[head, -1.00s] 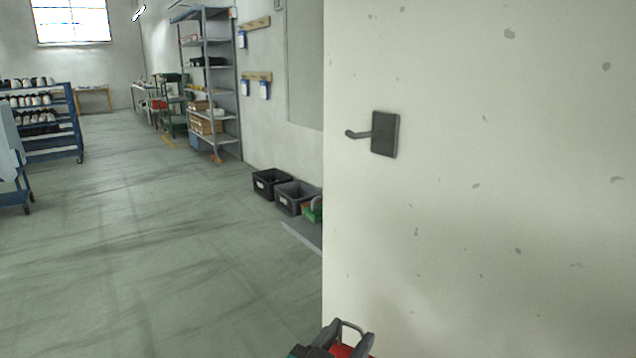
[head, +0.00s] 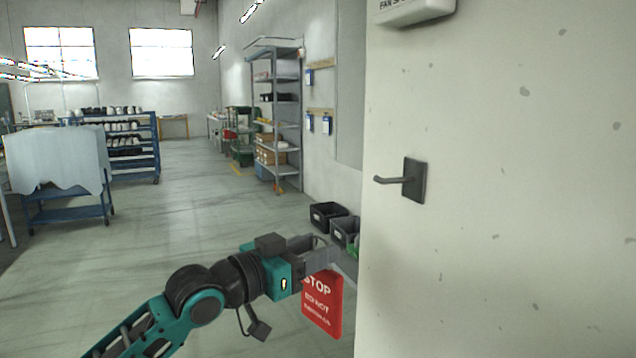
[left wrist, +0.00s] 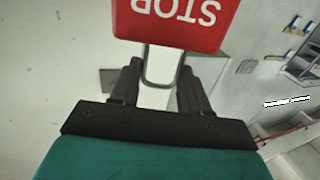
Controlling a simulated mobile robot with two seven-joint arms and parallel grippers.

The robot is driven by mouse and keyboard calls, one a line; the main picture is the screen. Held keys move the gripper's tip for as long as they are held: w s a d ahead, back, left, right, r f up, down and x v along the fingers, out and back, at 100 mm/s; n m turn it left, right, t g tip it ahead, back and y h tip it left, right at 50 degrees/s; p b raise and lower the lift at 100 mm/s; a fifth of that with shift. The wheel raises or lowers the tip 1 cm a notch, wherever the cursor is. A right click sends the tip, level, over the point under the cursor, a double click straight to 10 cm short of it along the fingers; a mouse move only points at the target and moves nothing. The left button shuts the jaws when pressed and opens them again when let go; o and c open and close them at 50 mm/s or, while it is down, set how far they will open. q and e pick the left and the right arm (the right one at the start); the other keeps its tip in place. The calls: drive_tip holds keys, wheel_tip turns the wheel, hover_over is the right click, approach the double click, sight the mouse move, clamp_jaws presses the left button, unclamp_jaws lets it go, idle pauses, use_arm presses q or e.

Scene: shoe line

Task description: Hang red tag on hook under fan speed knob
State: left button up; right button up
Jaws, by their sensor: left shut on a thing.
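The red tag (head: 322,302) with white "STOP" lettering hangs below my left gripper (head: 318,250) in the head view. My left gripper is shut on the tag's wire loop, which shows between the fingers (left wrist: 158,72) in the left wrist view. There the tag (left wrist: 178,22) appears upside down at the top. The dark hook (head: 400,180) sticks out to the left from its plate on the pale wall. The tag is left of the hook and lower, apart from it. The fan speed panel (head: 415,10) is cut off by the top edge; its knob is out of view. My right gripper is not in view.
The pale wall edge (head: 362,230) is close to the right of the gripper. Dark bins (head: 328,215) stand on the floor behind. A grey shelf (head: 278,110), a shoe rack (head: 130,140) and a covered cart (head: 60,165) are farther back. The middle floor is clear.

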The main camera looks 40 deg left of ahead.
sight(382, 183)
use_arm(q)
drive_tip(key=s+d+r+m+g+h, duration=0.1)
drive_tip(key=s+d+r+m+h, duration=0.1)
drive_tip(key=r, duration=0.4)
drive_tip(key=s+d+r+m+h, duration=0.1)
drive_tip(key=d+r+h, duration=0.15)
drive_tip(key=r, duration=0.35)
drive_tip(key=shift+h, duration=0.35)
drive_tip(key=shift+x, duration=3.05)
drive_tip(key=b+x, duration=0.3)
drive_tip(key=b, duration=0.1)
drive_tip(key=shift+w+f+b, duration=0.2)
drive_tip(key=shift+b, duration=0.1)
drive_tip(key=shift+w+f+b, duration=0.25)
drive_tip(key=shift+f+b, duration=0.05)
drive_tip(key=shift+b, duration=0.5)
drive_tip(key=shift+w+d+f+b, duration=0.1)
drive_tip(key=shift+w+b, duration=0.1)
drive_tip(key=shift+b, duration=0.35)
drive_tip(key=shift+w+d+f+b, duration=0.1)
drive_tip(key=shift+w+b, duration=0.05)
drive_tip(key=shift+b, duration=0.25)
